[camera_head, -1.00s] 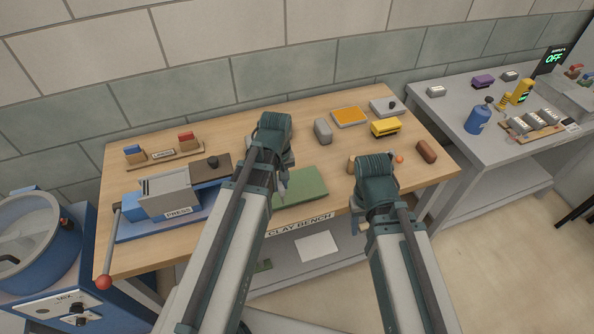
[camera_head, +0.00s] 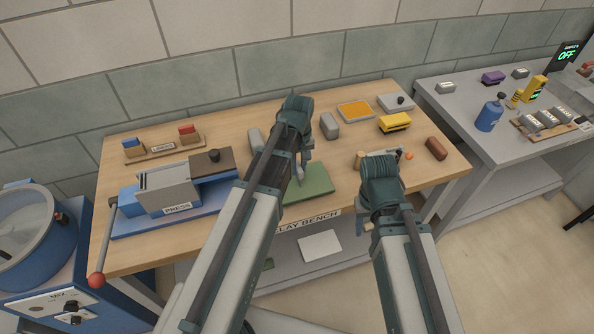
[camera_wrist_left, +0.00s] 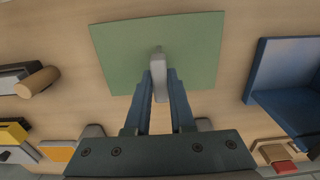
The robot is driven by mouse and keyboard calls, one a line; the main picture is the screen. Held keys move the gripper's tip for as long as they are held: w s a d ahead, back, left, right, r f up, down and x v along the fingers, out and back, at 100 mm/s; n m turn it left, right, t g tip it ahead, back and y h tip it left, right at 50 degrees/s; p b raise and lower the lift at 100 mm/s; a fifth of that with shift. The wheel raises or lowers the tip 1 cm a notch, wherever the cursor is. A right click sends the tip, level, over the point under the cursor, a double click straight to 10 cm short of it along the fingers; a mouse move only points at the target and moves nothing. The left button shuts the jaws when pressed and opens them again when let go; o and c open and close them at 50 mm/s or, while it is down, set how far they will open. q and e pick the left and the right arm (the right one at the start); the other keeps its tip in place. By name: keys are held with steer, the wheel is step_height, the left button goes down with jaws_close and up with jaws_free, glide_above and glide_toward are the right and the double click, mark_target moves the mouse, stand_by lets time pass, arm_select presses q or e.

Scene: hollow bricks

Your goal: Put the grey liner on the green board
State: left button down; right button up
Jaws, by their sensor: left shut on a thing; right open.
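The green board (camera_head: 312,181) lies flat at the front middle of the bench; it also shows in the left wrist view (camera_wrist_left: 112,62). My left gripper (camera_head: 300,168) is over the board, pointing down. In the left wrist view its fingers (camera_wrist_left: 159,85) are shut on a narrow grey piece, the grey liner (camera_wrist_left: 159,66), whose end is over the middle of the board. I cannot tell whether the liner touches the board. My right gripper (camera_head: 377,170) is at the bench's front right, right of the board; its fingertips are mostly hidden by its own arm.
A blue press (camera_head: 168,195) stands left of the board. A rack (camera_head: 163,149) with blue and red pieces is behind it. Grey blocks (camera_head: 329,125), an orange-filled tray (camera_head: 355,111), a yellow block (camera_head: 395,122) and a brown roll (camera_head: 436,148) lie toward the back and right.

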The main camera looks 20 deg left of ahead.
mark_target(299, 167)
arm_select(q)
steer(key=shift+d, duration=0.1)
steer(key=shift+f, duration=0.15)
steer(key=c, duration=0.8)
jaws_free()
steer(key=shift+o, duration=0.2)
step_height(299, 167, up, 12)
steer(key=p, duration=1.2)
steer(key=s+d+m+y, duration=0.1)
steer(key=s+d+m, duration=0.9)
steer(key=s, duration=0.5)
steer(key=shift+d+r+m, duration=0.2)
steer(key=shift+d+m, duration=0.1)
steer(key=shift+d, duration=0.2)
steer(key=shift+f, duration=0.1)
